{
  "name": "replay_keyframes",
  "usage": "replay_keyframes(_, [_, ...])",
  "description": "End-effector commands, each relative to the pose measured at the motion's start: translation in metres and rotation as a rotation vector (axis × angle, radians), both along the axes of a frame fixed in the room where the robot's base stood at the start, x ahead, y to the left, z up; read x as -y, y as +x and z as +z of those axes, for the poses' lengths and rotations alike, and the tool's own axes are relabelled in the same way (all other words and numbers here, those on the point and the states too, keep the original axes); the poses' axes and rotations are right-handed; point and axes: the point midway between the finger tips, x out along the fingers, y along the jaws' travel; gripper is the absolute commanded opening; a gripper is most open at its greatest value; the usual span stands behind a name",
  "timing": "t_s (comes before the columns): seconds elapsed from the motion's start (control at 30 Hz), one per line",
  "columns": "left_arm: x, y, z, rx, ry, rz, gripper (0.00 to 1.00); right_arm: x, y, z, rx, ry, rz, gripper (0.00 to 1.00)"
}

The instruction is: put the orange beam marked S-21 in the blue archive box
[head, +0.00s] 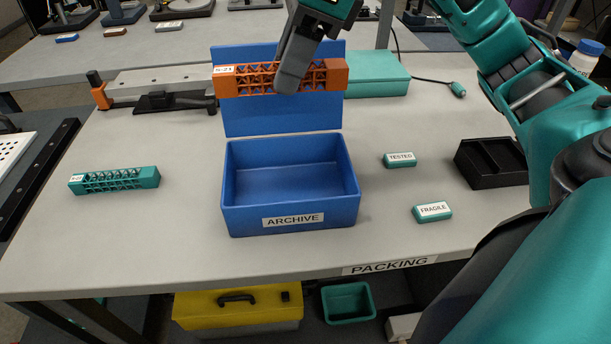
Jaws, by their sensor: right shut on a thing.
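The orange lattice beam (326,78) with a white label reading S-21 is held level in front of the raised lid of the blue archive box, higher in the picture than the box opening. My right gripper (292,82) is shut on the beam near its middle, hiding part of its lattice. The blue archive box (290,219), labelled ARCHIVE, stands on the packing table with its lid (270,118) open at the back. Its visible inside is empty. My left gripper is not in view.
A teal lattice beam (115,181) lies on the table (150,245) at the left. Teal blocks marked TESTED (400,161) and FRAGILE (432,213) and a black tray (491,164) are at the right. A teal case (375,76) and a grey fixture (160,83) stand behind.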

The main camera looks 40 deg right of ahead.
Motion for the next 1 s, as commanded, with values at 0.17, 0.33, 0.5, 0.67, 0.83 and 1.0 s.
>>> replay_keyframes(0.17, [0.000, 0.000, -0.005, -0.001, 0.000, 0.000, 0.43, 0.000, 0.000, -0.014, -0.003, -0.002, 0.001, 0.05])
replay_keyframes(0.33, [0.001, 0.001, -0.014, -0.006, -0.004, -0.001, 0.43, 0.000, -0.001, -0.058, -0.007, -0.001, 0.000, 0.05])
replay_keyframes(0.5, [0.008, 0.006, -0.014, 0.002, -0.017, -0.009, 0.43, 0.000, -0.001, -0.104, -0.008, -0.001, 0.000, 0.05])
replay_keyframes(0.67, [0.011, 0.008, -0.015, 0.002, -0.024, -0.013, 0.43, 0.000, -0.001, -0.141, -0.006, -0.001, 0.000, 0.05])
replay_keyframes(0.83, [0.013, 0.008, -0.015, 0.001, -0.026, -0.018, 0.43, 0.000, 0.000, -0.160, -0.001, -0.001, 0.001, 0.05])
replay_keyframes(1.0, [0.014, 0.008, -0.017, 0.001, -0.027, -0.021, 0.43, 0.000, 0.000, -0.172, -0.002, 0.000, 0.001, 0.05])
